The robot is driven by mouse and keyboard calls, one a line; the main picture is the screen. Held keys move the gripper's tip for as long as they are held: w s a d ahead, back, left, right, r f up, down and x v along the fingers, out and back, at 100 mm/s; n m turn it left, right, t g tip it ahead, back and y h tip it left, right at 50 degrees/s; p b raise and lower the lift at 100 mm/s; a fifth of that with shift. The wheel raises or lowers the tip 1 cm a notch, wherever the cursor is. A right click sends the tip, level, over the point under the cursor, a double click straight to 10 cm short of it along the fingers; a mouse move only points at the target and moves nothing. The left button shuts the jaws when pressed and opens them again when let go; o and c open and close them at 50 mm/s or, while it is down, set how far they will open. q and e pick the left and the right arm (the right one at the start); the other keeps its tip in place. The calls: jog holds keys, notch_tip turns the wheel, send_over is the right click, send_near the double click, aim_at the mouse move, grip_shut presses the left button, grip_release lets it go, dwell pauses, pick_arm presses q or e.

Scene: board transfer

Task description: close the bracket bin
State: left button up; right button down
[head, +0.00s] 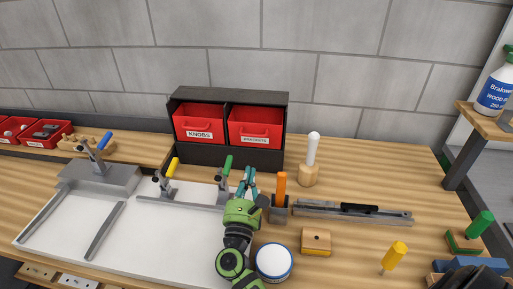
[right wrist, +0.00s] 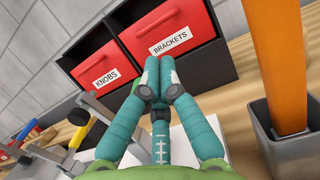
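The bracket bin (head: 255,124) is a red bin with a BRACKETS label in the right bay of a black cabinet (head: 230,156). Its front looks slightly forward of the red knob bin (head: 199,121) beside it. It also shows in the right wrist view (right wrist: 168,22), ahead of my fingers. My right gripper (head: 247,176), with teal fingers, is in front of and below the bracket bin in the head view. In the right wrist view its fingertips (right wrist: 160,74) meet with nothing visible between them. They overlap the bin's lower edge in the picture; I cannot tell whether they touch it. My left gripper is not in view.
A grey holder with an orange-handled tool (head: 281,188) stands close right of my right gripper. A round tin (head: 274,262) is near my forearm. Toggle clamps with yellow (head: 172,167) and green (head: 228,165) handles stand to the left.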

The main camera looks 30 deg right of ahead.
jog(key=w+d+r+p, duration=0.1)
jog(key=w+r, duration=0.1)
jog(key=w, duration=0.1)
jog(key=p, duration=0.1)
send_near(256, 130)
notch_tip(256, 130, up, 2)
jog(key=w+d, duration=0.2)
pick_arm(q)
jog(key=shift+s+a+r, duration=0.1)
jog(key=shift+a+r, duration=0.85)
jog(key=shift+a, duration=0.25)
pick_arm(e)
jog(key=shift+w+r, duration=0.1)
jog(key=shift+w, duration=0.1)
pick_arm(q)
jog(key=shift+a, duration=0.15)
